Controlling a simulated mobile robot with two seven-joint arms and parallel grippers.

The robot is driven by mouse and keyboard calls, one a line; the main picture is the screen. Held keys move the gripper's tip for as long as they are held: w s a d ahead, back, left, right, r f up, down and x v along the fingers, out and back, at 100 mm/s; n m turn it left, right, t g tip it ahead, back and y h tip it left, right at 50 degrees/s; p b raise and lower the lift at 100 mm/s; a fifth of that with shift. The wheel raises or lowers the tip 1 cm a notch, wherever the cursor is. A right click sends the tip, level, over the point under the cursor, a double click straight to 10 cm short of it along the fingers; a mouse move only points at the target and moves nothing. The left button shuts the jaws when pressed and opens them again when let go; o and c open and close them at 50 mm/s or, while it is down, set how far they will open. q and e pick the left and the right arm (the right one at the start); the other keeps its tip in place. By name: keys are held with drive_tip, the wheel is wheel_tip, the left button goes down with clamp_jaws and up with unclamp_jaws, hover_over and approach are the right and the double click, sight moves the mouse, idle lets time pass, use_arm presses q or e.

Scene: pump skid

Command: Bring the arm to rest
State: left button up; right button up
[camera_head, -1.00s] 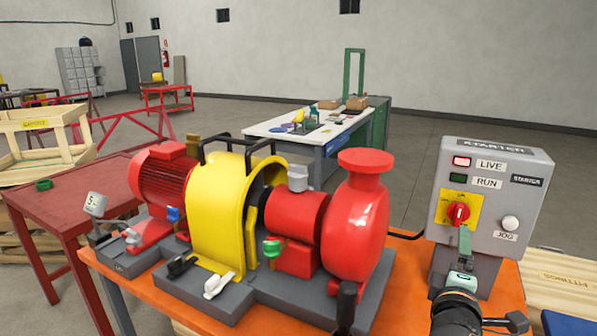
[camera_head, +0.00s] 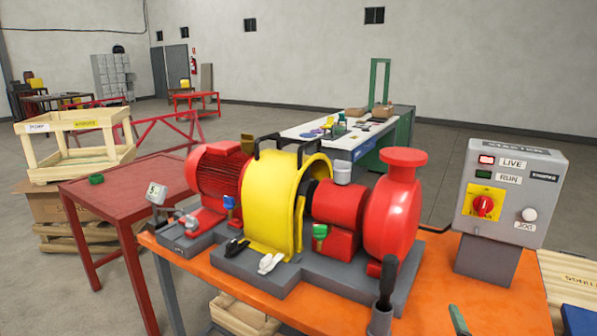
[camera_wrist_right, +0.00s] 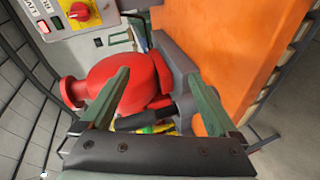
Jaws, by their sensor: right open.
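My right gripper (camera_wrist_right: 158,73) shows in the right wrist view with its two green fingers spread apart and nothing between them. The red pump casing (camera_wrist_right: 125,82) lies beyond the fingers, and a dark handle (camera_wrist_right: 138,122) shows between them lower down. In the head view only a small green fingertip (camera_head: 458,320) shows at the bottom edge, right of the pump. The grey starter box (camera_head: 508,195) stands at right, with its red knob (camera_head: 483,206) on a yellow plate and the LIVE lamp red. My left gripper is not in view.
The pump skid with its yellow guard (camera_head: 268,205) and red motor (camera_head: 217,172) fills the orange table (camera_head: 447,275). A dark handle (camera_head: 387,282) stands upright at the front. A red table (camera_head: 100,205) is at left. The orange top before the starter box is clear.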

drive_tip(key=s+a+f+m+g+y+p, duration=0.1)
drive_tip(key=s+a+f+m+g+y, duration=0.1)
drive_tip(key=s+f, duration=0.9)
drive_tip(key=s+a+f+m+g+y, duration=0.2)
drive_tip(key=s+a+f+m+y, duration=0.3)
drive_tip(key=s+f, duration=0.7)
drive_tip(key=a+f+m, duration=0.1)
drive_tip(key=a+m, duration=0.1)
drive_tip(key=a, duration=0.2)
drive_tip(key=shift+g+p, duration=0.35)
drive_tip(key=shift+g, duration=0.05)
drive_tip(key=shift+r, duration=0.1)
